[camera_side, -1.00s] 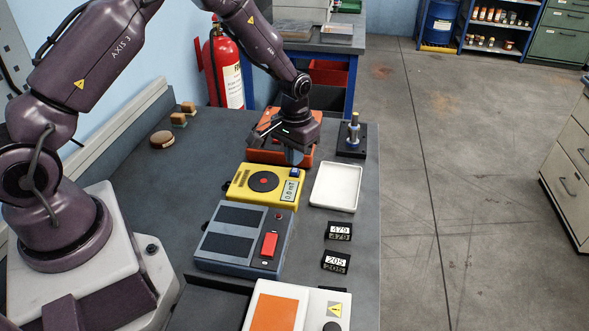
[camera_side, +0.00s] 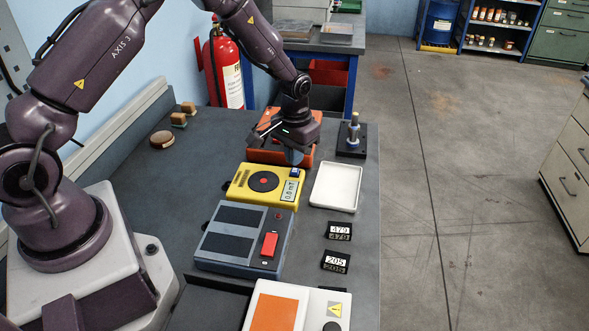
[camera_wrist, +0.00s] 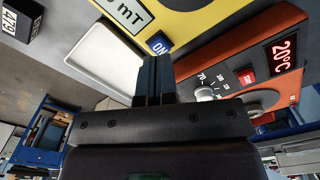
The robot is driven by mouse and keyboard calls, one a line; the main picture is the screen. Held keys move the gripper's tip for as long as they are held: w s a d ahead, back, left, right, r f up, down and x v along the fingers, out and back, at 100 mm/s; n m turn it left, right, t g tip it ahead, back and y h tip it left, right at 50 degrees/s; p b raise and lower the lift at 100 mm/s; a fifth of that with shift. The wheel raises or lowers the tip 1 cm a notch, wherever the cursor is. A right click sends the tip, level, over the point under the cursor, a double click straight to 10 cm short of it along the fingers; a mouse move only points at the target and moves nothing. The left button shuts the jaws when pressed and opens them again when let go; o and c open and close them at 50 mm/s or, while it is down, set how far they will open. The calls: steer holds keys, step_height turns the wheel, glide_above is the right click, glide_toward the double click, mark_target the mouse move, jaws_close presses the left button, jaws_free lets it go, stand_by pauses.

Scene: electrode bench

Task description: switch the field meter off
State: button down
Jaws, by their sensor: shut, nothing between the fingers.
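The yellow field meter (camera_side: 245,182) lies on the bench, with a round dark dial with a red centre and a display reading 0.0 mT. Its small blue switch (camera_side: 294,173) sits at the corner by the display. In the wrist view the blue switch (camera_wrist: 159,42) carries the word ON. My gripper (camera_side: 294,160) is shut and empty, pointing down just behind the switch. In the wrist view my gripper's fingertips (camera_wrist: 155,62) are together right beside the switch; I cannot tell whether they touch it.
An orange device (camera_wrist: 225,60) with a 20°C display, a knob and a red switch stands close behind the meter. A white tray (camera_side: 336,187) lies to the right. A blue-grey device (camera_side: 230,262) with a red switch is in front. A dark stand (camera_side: 352,140) is at the back right.

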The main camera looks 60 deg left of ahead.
mark_target(294, 170)
steer(key=shift+f, duration=1.3)
stand_by(0.7)
steer(key=shift+r, duration=3)
steer(key=s, duration=0.2)
steer(key=s+g, duration=0.1)
steer(key=shift+s+d, duration=0.1)
steer(key=shift+d, duration=0.15)
steer(key=s+d+r+m+t, duration=0.1)
steer(key=s+d+r+t, duration=0.1)
steer(key=s+r, duration=0.8)
steer(key=s+d+r+m+t, duration=0.2)
steer(key=s+d+r+t, duration=0.1)
steer(key=s+r, duration=0.8)
step_height(294, 170, up, 4)
steer(key=shift+s+d+f+t, duration=0.15)
steer(key=shift+d+t, duration=0.2)
steer(key=shift+t, duration=0.45)
